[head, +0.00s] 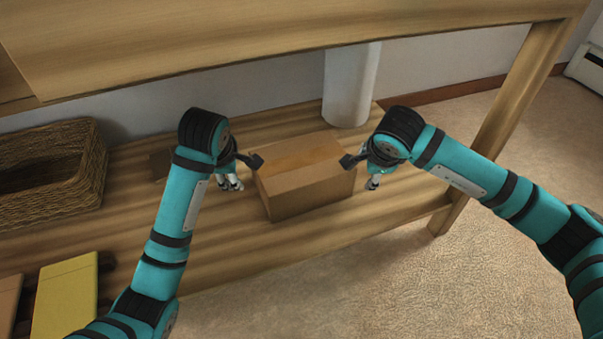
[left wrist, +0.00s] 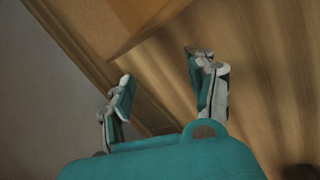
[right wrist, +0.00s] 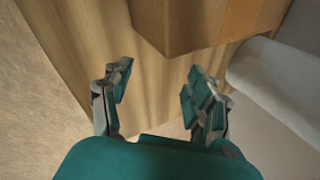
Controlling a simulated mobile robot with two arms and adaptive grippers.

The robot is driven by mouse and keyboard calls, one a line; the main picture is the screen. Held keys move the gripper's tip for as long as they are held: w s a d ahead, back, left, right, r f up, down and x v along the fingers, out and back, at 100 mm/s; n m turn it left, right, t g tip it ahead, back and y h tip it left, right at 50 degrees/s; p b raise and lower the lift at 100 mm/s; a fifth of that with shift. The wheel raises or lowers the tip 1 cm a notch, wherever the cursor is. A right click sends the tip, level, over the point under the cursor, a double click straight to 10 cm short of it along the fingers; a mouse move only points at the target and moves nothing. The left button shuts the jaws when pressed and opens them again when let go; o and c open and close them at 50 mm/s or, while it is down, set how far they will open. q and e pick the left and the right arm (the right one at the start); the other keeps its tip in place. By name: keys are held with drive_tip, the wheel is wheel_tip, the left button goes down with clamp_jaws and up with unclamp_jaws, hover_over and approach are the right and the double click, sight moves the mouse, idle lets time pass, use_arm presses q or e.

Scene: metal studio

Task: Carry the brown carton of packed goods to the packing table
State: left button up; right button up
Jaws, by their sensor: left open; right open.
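The brown carton (head: 306,188) sits closed on the lower wooden shelf (head: 235,245) of a rack in the head view. My left gripper (head: 230,184) is open just left of the carton, and my right gripper (head: 373,182) is open just right of it. Neither is closed on it. In the left wrist view the open fingers (left wrist: 165,90) point at the wood, with part of the carton (left wrist: 100,20) at the top. In the right wrist view the open fingers (right wrist: 155,90) are below the carton's edge (right wrist: 190,25). I cannot identify a packing table.
A wicker basket (head: 52,170) stands at the left of the shelf. A yellow item (head: 65,300) is at lower left. A white cylinder (head: 350,85) stands behind the carton. The upper shelf board (head: 250,35) spans above, and a wooden post (head: 500,115) stands right. Carpet (head: 400,290) in front is clear.

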use_arm(q)
drive_tip(key=x, duration=0.4)
drive_tip(key=shift+w+f, duration=0.1)
drive_tip(key=shift+f, duration=0.15)
use_arm(e)
drive_tip(key=x, duration=0.4)
drive_tip(key=shift+w+f, duration=0.1)
drive_tip(key=shift+f, duration=0.15)
use_arm(q)
drive_tip(key=shift+w+d, duration=0.1)
drive_tip(key=shift+d, duration=0.2)
use_arm(e)
drive_tip(key=shift+w+a+f, duration=0.1)
drive_tip(key=shift+a, duration=0.25)
use_arm(q)
drive_tip(key=shift+d, duration=0.5)
use_arm(e)
drive_tip(key=shift+a, duration=0.4)
